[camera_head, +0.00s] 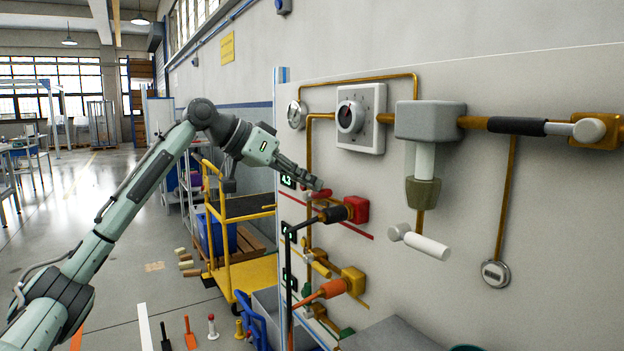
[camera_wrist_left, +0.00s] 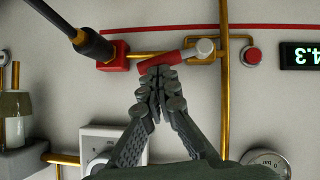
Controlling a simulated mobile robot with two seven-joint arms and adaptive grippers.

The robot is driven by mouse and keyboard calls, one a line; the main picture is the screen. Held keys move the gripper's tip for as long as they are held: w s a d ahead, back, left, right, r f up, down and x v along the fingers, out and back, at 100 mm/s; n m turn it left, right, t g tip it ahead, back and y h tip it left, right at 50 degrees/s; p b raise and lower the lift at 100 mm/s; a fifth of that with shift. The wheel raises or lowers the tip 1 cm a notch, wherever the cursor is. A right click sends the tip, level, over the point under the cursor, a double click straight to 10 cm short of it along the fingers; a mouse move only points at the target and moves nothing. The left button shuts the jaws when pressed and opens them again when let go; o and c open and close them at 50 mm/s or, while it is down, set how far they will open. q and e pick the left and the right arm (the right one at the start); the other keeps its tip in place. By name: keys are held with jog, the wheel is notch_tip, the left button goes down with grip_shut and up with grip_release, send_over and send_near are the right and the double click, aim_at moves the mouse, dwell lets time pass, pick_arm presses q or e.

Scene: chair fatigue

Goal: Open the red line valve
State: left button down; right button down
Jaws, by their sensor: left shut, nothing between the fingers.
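The red valve lever (camera_head: 322,194) is a short red handle on the brass pipe of the upper, red-marked line. In the left wrist view the red lever (camera_wrist_left: 170,61) lies slightly tilted across the pipe, beside a grey cylindrical end (camera_wrist_left: 205,47). My left gripper (camera_head: 317,186) is shut and empty, its fingertips right at the lever. In the left wrist view the closed fingertips (camera_wrist_left: 160,78) overlap the lever's edge; I cannot tell whether they touch. A red block (camera_head: 357,208) with a black-gripped rod (camera_head: 333,214) sits beside it. My right gripper is out of view.
Below are a yellow block (camera_head: 353,280) and an orange handle (camera_head: 333,288) on other lines. A dial box (camera_head: 361,118), a gauge (camera_head: 297,114) and a grey housing (camera_head: 430,120) stand out from the panel. A yellow cart (camera_head: 250,272) stands behind.

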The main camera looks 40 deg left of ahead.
pick_arm(q)
jog(key=shift+s+d+f+m+y+b, duration=0.15)
jog(key=shift+d+f+m+y+b, duration=0.25)
jog(key=shift+f+m+y, duration=0.4)
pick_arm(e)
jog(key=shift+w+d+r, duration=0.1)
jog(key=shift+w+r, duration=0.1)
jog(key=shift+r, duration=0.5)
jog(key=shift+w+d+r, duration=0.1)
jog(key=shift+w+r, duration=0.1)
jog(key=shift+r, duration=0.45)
pick_arm(q)
jog(key=shift+r, duration=0.1)
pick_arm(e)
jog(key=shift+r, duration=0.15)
pick_arm(q)
jog(key=shift+r, duration=0.1)
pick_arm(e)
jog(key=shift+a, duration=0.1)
